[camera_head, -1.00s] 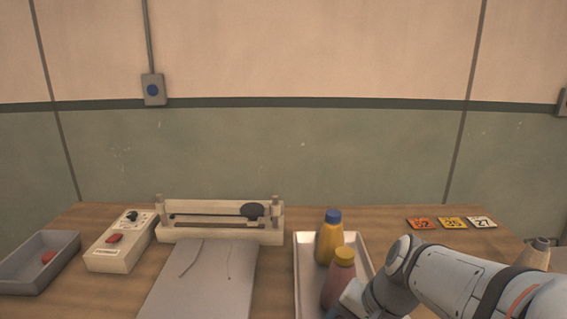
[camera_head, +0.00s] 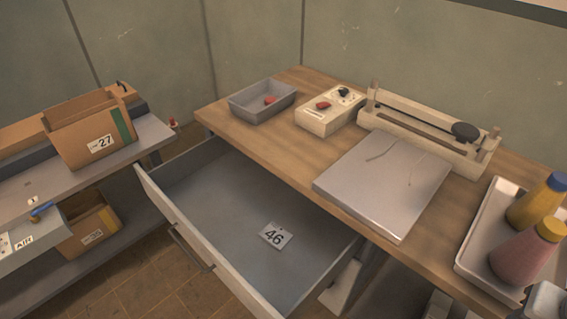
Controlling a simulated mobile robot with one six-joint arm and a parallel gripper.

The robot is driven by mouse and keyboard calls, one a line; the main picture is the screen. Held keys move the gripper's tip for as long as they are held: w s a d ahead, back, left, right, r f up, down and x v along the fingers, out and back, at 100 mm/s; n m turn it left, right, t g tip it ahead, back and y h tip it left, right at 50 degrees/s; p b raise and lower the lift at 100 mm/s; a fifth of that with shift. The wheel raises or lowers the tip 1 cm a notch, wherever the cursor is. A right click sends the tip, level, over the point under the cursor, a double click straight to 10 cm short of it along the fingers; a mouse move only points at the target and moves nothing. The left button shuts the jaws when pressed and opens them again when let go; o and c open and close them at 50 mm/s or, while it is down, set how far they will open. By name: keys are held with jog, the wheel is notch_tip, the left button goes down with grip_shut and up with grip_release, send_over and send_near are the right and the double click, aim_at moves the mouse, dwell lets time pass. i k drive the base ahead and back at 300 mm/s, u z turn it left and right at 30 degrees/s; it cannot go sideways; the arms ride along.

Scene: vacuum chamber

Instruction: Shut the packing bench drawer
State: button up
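The packing bench drawer (camera_head: 215,193) is pulled far out from under the wooden bench top (camera_head: 257,148). It is a grey box with a pale front panel (camera_head: 196,243) and a dark bar handle (camera_head: 188,248) on that front. A card marked 46 (camera_head: 275,236) lies flat inside; the rest of the visible drawer floor is bare.
A grey tray (camera_head: 246,112) with a red item, a control box (camera_head: 322,121), a sealer (camera_head: 425,127), a metal plate (camera_head: 350,190) and bottles on a tray (camera_head: 467,262) are on the bench. A shelf with carton 27 (camera_head: 85,140) stands left. Floor shows before the drawer.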

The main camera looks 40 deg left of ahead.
aim_at(220, 200)
jog(key=u, duration=2.45)
jog(key=k, duration=0.65)
jog(key=z, duration=0.25)
jog(key=i, duration=1.05)
jog(key=u, duration=0.15)
